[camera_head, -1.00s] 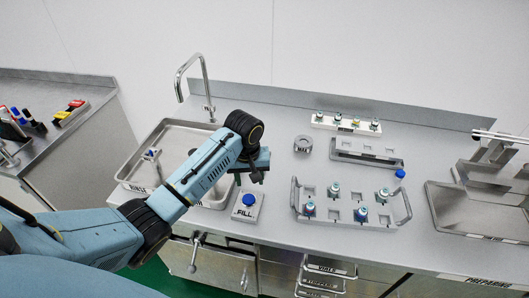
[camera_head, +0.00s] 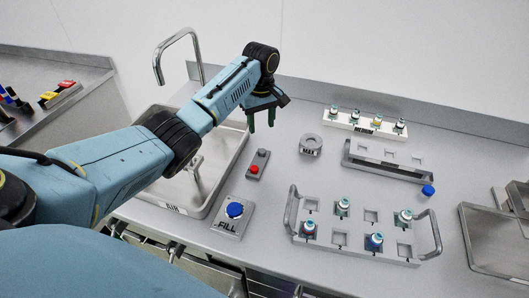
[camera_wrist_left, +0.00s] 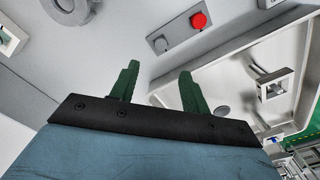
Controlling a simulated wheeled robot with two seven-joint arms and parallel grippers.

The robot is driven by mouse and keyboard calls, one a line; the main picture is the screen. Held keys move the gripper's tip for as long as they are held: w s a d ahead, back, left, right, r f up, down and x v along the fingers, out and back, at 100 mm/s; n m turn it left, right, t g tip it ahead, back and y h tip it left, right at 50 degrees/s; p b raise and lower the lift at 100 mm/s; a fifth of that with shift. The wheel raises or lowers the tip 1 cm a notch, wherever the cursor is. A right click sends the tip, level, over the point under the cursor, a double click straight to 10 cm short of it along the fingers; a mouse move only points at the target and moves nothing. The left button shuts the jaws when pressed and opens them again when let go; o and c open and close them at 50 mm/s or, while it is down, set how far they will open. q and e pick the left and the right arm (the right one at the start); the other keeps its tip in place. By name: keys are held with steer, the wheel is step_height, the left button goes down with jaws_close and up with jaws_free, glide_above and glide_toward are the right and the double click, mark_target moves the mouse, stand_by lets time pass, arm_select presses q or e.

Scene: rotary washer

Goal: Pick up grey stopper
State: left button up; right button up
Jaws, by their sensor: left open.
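In the left wrist view, a small round grey piece (camera_wrist_left: 223,110) lies in the steel sink (camera_wrist_left: 243,80), just beyond the right finger. I cannot tell for sure that it is the grey stopper. In the head view the sink (camera_head: 222,165) is partly covered by my left arm, and I cannot make this piece out there. My left gripper (camera_head: 261,122) is open and empty, with its green fingers pointing down near the sink's right back corner. The fingers also show apart in the left wrist view (camera_wrist_left: 160,68).
A tall faucet (camera_head: 180,52) stands behind the sink. A box with a red button (camera_head: 256,164), a blue FILL button (camera_head: 235,210) and a grey ring (camera_head: 308,144) sit right of it. Farther right are a handled vial rack (camera_head: 340,240), a white vial strip (camera_head: 365,124) and a blue cap (camera_head: 428,190).

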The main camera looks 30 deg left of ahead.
arm_select(q)
glide_above(262, 150)
step_height(262, 150, down, 4)
steer(key=shift+w+a+f, duration=0.1)
steer(key=shift+w+f, duration=0.05)
steer(key=shift+f, duration=0.5)
steer(key=f, duration=0.2)
steer(key=f+b, duration=0.1)
steer(key=shift+s+d+f, duration=0.2)
steer(key=shift+f, duration=0.6)
arm_select(e)
steer(key=shift+d+f, duration=0.15)
steer(key=shift+f, duration=0.5)
arm_select(q)
steer(key=shift+c, duration=0.9)
jaws_close()
arm_select(e)
steer(key=shift+s, duration=0.25)
